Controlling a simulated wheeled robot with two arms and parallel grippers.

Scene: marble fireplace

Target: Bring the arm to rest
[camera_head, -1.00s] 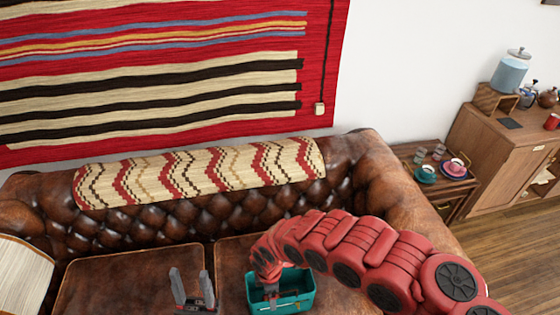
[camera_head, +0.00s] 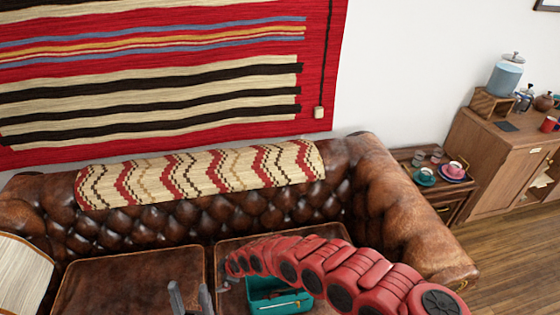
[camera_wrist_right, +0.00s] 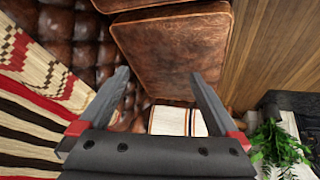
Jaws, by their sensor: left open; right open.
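My right arm's red links come in from the lower right in the head view and reach over the sofa seat. Its far end is above and left of a teal box (camera_head: 305,303). In the right wrist view my right gripper (camera_wrist_right: 158,74) is open, with nothing between its fingers. Its fingertips are not clear in the head view. My left gripper (camera_head: 190,290) shows at the bottom edge of the head view, fingers pointing up, open and empty. The teal box rests on the sofa cushion, partly behind the right arm.
The brown leather sofa (camera_head: 140,275) fills the lower head view, with a patterned throw (camera_head: 200,175) on its back. A side table (camera_head: 455,198) with cups and a wooden cabinet (camera_head: 500,160) stand to the right. Wooden floor (camera_head: 520,235) is clear there.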

